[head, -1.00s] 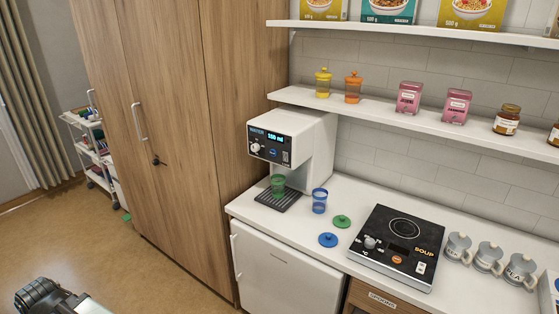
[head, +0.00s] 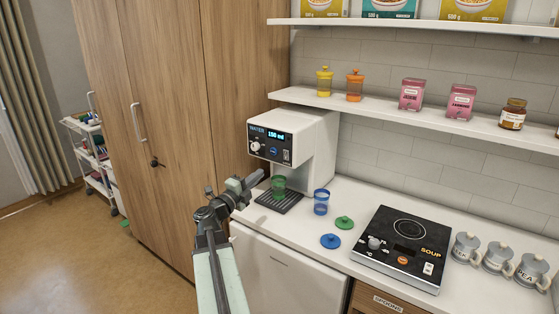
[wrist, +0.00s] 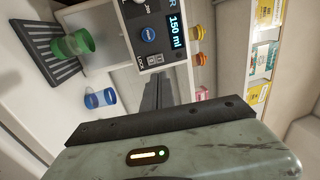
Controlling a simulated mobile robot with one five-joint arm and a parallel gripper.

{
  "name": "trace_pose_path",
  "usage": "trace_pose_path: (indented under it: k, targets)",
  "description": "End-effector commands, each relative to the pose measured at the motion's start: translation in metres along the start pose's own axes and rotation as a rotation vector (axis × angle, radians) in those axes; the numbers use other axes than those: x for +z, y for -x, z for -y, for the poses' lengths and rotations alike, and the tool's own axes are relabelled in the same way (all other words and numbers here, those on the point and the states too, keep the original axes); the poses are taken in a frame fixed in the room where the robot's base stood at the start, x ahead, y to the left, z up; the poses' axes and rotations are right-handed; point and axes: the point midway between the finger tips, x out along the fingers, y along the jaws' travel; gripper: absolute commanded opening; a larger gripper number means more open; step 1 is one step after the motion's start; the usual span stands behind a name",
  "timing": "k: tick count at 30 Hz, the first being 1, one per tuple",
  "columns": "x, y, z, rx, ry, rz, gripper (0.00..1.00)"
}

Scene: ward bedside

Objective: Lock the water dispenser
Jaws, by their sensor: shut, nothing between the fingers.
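The white water dispenser (head: 322,150) stands on the counter beside the wardrobe. Its dark front panel has a knob (head: 255,146), a lit display (head: 278,134) and a blue button (head: 274,151). A small light switch marked LOCK (head: 287,156) is at the panel's lower right; in the wrist view the lock switch (wrist: 151,60) shows close beyond the fingertips. Its exact position is too small to tell. A green cup (head: 278,185) stands on the drip tray (head: 282,202). My gripper (head: 260,176) is shut and empty, in front of the dispenser and below the panel; in the wrist view its fingers (wrist: 157,92) point towards the panel.
A blue cup (head: 321,203), green lid (head: 344,223) and blue lid (head: 330,241) are on the counter right of the dispenser. A black cooktop (head: 405,260) and several grey mugs (head: 466,248) are farther right. A shelf (head: 400,115) runs above.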

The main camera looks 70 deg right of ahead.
Motion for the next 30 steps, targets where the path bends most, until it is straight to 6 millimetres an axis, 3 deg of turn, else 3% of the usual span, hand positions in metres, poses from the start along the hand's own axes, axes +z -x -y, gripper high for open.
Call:
trace_pose_path:
  k: [13, 30]
  targets:
    - [-0.003, -0.011, 0.0, 0.002, -0.002, -0.013, 0.0]
    - [-0.004, -0.124, 0.001, 0.001, -0.001, -0.012, 0.0]
